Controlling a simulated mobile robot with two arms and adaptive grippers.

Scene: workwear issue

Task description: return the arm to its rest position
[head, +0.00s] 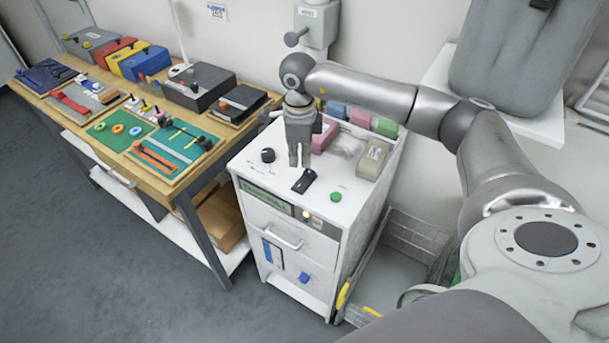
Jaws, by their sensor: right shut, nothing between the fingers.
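My right arm comes in from the right and reaches across to the white cabinet (330,240). My right gripper (299,162) points down above the cabinet's top, behind a black rocker switch (304,181). Its fingers are together with nothing visible between them. I cannot tell whether the fingertips touch the cabinet top. My left gripper is not in view.
The cabinet top has a black knob (268,155), a green button (336,196) and a beige box (373,159). A wooden workbench (181,187) with coloured boxes and trays stands left. Grey floor (150,290) is clear in front.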

